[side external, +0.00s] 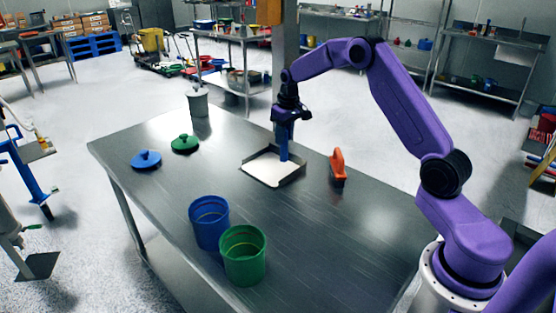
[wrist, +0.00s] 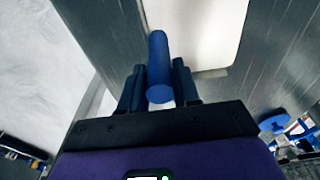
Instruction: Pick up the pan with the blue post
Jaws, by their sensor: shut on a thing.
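The pan (side external: 262,180) is a shallow grey metal tray with white powder in it, at the far side of the steel table. Its blue post (side external: 284,143) stands upright at the pan's back edge. My gripper (side external: 285,122) is above the pan, around the top of the post. In the wrist view, my gripper (wrist: 159,88) has its two dark fingers on either side of the blue post (wrist: 158,60), shut on it. The pan's white content (wrist: 195,30) shows beyond the post. I cannot tell whether the pan touches the table.
An orange-handled tool (side external: 338,166) stands right of the pan. A blue lid (side external: 146,160) and a green lid (side external: 185,143) lie at left, near a grey canister (side external: 198,102). A blue bucket (side external: 209,225) and a green bucket (side external: 243,256) stand at the front. The table's middle is clear.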

